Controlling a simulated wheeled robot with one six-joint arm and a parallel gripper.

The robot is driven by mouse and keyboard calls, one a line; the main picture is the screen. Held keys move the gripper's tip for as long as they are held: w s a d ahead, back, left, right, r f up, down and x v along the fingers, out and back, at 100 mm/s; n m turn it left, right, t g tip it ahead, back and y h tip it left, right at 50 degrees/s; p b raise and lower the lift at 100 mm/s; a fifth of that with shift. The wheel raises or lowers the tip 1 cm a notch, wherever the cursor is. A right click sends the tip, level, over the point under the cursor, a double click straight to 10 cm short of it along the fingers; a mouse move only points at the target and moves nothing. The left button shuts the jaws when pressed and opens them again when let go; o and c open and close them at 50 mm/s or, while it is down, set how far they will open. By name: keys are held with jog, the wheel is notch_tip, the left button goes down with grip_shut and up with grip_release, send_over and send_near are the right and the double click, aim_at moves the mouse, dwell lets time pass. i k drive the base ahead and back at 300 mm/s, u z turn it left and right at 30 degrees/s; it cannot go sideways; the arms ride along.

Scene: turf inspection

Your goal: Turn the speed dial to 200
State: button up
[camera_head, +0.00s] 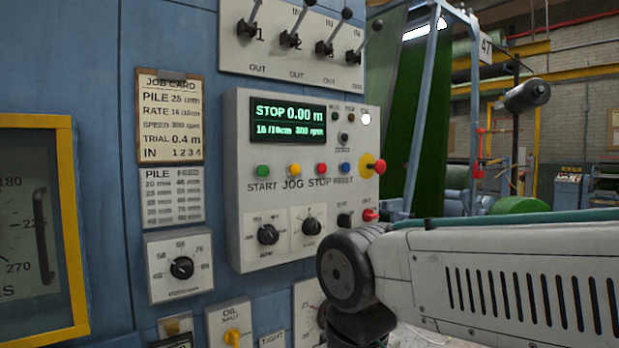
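A grey control panel (228,180) is mounted on the blue machine. Its lower part carries two black dials on white plates, a left dial (267,234) and a right dial (309,226). Their small labels are too blurred to tell which one is the speed dial. The lit display (288,121) reads STOP 0.00 m, with 16/10cm and 300 rpm below. My arm comes in from the right in front of the panel's lower right. My gripper is not in view.
START, JOG, STOP and RESET buttons sit above the dials. A red mushroom button (379,167) sticks out at right. A separate dial (181,268) is at lower left. Several levers (290,38) stand above. The job card (169,115) lists speed 300 rpm.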

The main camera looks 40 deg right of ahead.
aim_at(267, 234)
jog(key=z, duration=1.1)
jog(key=k, duration=1.05)
jog(key=u, duration=0.95)
jog(key=i, duration=0.5)
jog(key=u, duration=0.1)
